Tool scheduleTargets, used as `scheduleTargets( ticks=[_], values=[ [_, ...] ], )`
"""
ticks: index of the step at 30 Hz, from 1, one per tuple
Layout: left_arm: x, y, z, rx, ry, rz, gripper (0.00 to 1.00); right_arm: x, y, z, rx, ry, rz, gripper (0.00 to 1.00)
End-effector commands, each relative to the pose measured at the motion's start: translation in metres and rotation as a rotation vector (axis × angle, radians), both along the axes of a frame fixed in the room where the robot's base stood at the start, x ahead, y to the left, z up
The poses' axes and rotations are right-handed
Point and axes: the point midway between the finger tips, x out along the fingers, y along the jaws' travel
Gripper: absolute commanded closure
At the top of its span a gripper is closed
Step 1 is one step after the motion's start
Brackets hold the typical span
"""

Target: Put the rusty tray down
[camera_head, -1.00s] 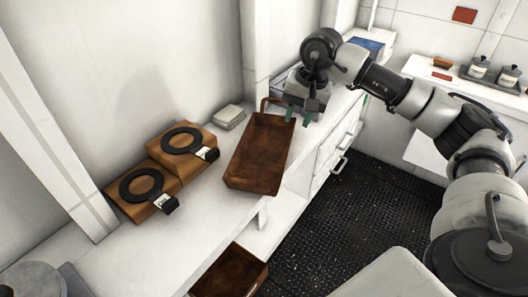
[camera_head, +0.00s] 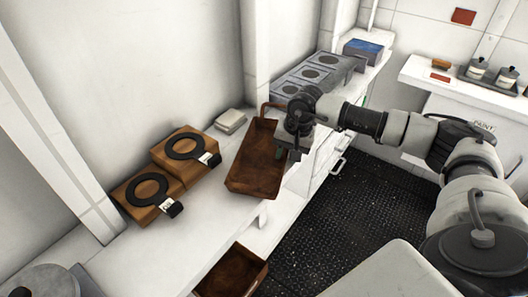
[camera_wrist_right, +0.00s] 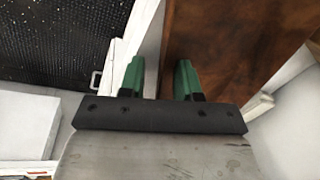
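The rusty tray (camera_head: 254,172), a brown rectangular box with a looped handle at its far end, is on the white counter (camera_head: 222,212), near its front edge. My right gripper (camera_head: 287,154) is at the tray's right side, and its arm covers part of the far end. In the right wrist view, its two green fingers (camera_wrist_right: 160,80) are apart, with the edge of the rusty tray (camera_wrist_right: 235,50) showing in the gap. The right finger overlaps the brown surface. I cannot tell whether either finger touches it. My left gripper is out of view.
Two brown boxes with black rings (camera_head: 185,165) stand left of the tray, and a pale stack (camera_head: 230,121) lies behind it. A second rusty tray (camera_head: 232,272) is lower, below the counter. A grey panel with round openings (camera_head: 318,75) lies beyond. Dark floor (camera_head: 345,215) is open at right.

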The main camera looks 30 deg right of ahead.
Motion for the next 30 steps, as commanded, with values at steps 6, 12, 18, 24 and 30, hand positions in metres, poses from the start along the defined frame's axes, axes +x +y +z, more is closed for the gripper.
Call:
scheduleTargets(
  ticks=[6,12,18,24,30],
  values=[
    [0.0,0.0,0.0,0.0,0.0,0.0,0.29,0.0,0.0,0.0,0.0,0.0,0.0,0.85],
    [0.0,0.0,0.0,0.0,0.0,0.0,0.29,0.0,0.0,0.0,0.0,0.0,0.0,1.0],
    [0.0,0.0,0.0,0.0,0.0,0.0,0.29,0.001,0.0,0.002,0.001,-0.003,0.0,1.0],
    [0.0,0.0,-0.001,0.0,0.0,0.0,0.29,0.001,0.0,0.003,0.001,-0.003,0.0,1.0],
    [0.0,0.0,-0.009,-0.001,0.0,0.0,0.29,0.001,0.0,0.015,0.002,-0.006,-0.001,1.0]
  ],
)
